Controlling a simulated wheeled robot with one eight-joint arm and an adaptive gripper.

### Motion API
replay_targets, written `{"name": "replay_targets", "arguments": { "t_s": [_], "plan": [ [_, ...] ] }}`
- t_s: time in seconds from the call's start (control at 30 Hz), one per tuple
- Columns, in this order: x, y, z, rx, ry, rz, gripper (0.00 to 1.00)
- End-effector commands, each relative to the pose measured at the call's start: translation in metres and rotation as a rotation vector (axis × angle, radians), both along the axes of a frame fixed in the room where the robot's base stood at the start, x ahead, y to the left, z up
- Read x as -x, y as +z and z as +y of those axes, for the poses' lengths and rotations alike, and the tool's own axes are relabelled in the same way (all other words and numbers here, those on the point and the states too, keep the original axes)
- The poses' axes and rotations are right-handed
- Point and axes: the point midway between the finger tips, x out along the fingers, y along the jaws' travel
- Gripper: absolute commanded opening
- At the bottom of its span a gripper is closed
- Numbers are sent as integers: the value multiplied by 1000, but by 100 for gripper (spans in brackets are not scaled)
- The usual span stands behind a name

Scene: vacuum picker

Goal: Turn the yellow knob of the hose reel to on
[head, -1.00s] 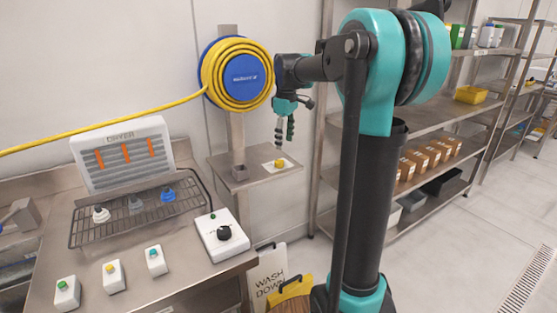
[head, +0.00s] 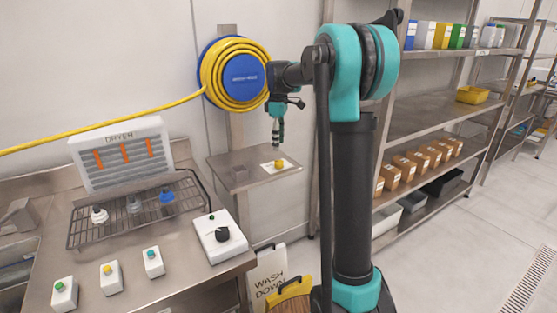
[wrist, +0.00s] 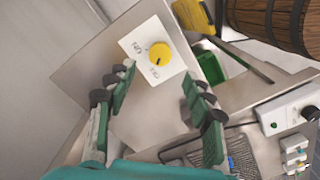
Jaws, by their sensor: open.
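The yellow knob (wrist: 159,54) sits on a white plate (wrist: 141,38) with printed lettering, one mark of which looks like "ON". The knob also shows in the head view (head: 279,163), on a small steel shelf (head: 232,185) below the hose reel (head: 236,75). The reel is blue with a coiled yellow hose. My gripper (wrist: 158,92) is open and empty, fingers pointing down. In the wrist view the knob lies beyond the fingertips, between their lines. In the head view my gripper (head: 277,142) is above the knob, apart from it.
A white box with a black knob (head: 222,234) and a dryer rack (head: 130,218) are on the left counter. Tall shelving (head: 440,105) stands at the right.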

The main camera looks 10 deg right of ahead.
Motion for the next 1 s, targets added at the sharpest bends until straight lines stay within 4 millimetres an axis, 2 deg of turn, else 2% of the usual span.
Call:
{"name": "replay_targets", "arguments": {
  "t_s": [0.2,0.4,0.6,0.83,0.87,1.0],
  "plan": [
    [0,-43,0,0,0,0,52],
    [0,-69,0,0,-1,0,52],
    [0,-78,0,0,-1,0,52],
    [0,-79,0,0,-1,0,52],
    [0,-79,0,0,-1,0,51],
    [0,-79,0,0,-1,0,34]
  ]
}}
